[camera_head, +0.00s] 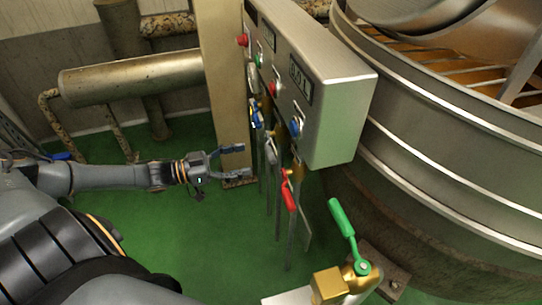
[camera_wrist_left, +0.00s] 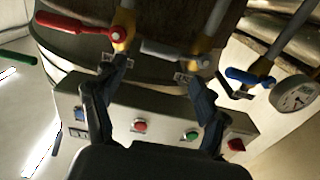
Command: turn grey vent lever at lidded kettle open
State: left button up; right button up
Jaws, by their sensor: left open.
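The grey vent lever (camera_head: 271,151) hangs on a pipe below the control box, between the red lever (camera_head: 289,195) and the blue lever (camera_head: 255,115). In the left wrist view the grey lever (camera_wrist_left: 164,52) lies across the picture, just beyond the fingertips. My left gripper (camera_head: 241,161) is open and empty, to the left of the grey lever and apart from it in the head view. In the wrist view its two fingers (camera_wrist_left: 158,75) are spread wide. The kettle (camera_head: 450,140) is the large metal vessel at the right. My right gripper is not in view.
A grey control box (camera_head: 335,100) with coloured buttons overhangs the levers. A green lever (camera_head: 342,218) on a brass valve stands at the front. A beige post (camera_head: 222,75) rises behind my gripper. A gauge (camera_wrist_left: 294,95) sits near the blue lever. Green floor is clear below.

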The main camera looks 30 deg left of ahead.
aim_at(267, 154)
pick_arm(q)
jog(key=b+x, duration=0.1)
jog(key=x, duration=0.7)
jog(key=shift+w+d, duration=0.1)
jog(key=shift+w, duration=0.1)
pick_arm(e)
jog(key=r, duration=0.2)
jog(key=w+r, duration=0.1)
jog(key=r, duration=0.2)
pick_arm(q)
grip_shut()
